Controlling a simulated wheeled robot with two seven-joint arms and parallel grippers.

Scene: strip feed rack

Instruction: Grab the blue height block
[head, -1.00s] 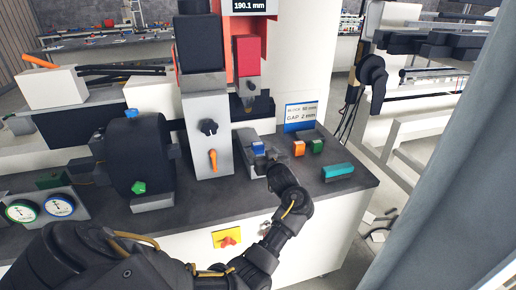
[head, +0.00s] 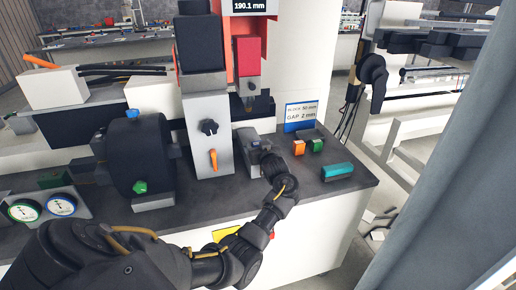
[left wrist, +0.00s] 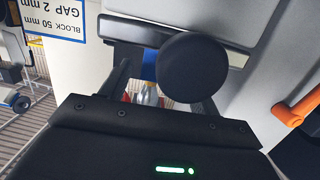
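My left gripper (head: 262,152) is over the grey fixture (head: 243,150) on the dark bench top, right of the orange-handled column. In the head view it covers the spot of the blue block. In the left wrist view a patch of the blue block (left wrist: 149,64) shows between the two spread fingers of my left gripper (left wrist: 165,85), partly behind a round black knob (left wrist: 192,68). The fingers look apart, with a gap beside the blue patch. Contact with the block cannot be seen. My right gripper is out of view.
An orange block (head: 299,148) and a green block (head: 317,146) stand to the right of the gripper. A teal block (head: 337,172) lies near the bench's right edge. A sign (head: 300,115) reads BLOCK 50 mm, GAP 2 mm. A black drum (head: 140,155) stands left.

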